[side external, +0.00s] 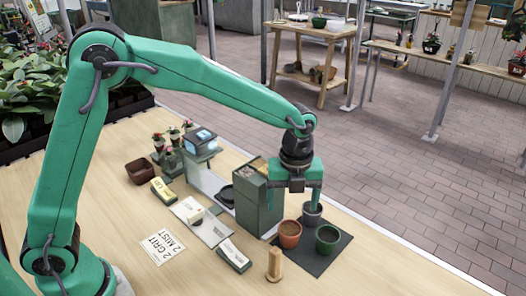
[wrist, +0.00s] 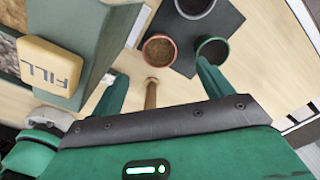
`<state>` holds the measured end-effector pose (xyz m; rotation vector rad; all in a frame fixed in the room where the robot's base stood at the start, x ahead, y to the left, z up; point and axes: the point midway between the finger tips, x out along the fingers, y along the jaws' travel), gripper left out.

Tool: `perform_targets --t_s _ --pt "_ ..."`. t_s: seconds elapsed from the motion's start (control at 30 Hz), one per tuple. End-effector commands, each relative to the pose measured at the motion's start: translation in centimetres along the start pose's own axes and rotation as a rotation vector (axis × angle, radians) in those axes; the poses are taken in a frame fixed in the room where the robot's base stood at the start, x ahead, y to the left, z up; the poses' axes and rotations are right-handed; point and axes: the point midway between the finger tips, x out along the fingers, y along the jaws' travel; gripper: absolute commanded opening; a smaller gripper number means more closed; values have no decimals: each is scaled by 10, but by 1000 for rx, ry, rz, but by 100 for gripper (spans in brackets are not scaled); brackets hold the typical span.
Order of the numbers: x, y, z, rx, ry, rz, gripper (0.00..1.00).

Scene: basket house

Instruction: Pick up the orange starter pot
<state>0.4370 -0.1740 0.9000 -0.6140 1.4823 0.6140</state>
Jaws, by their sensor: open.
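The orange starter pot (side external: 290,241) stands upright on a dark square mat (side external: 319,264), holding brown soil. In the wrist view the orange pot (wrist: 145,53) shows from above, ahead of my fingertips and between their lines. My gripper (side external: 294,203) is open, pointing down above the mat, with nothing between its fingers. The wrist view also shows my gripper (wrist: 161,76) with its fingers apart. A green pot (side external: 327,248) is right of the orange pot, and a grey pot (side external: 312,218) is behind it, partly hidden by my right finger in the side view.
A green box-shaped dispenser (side external: 258,212) stands just left of my gripper; its FILL button (wrist: 48,72) shows in the wrist view. A wooden peg (side external: 274,266) stands in front of the mat. Cards, a brown tray (side external: 140,172) and small plants lie farther left.

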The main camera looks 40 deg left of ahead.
Motion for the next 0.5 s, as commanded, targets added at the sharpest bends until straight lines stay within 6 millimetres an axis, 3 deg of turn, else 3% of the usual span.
perform_targets --t_s 0.3,0.5 --pt "42 1 0 0 1 3 79" --pt "54 0 0 0 0 0 79"
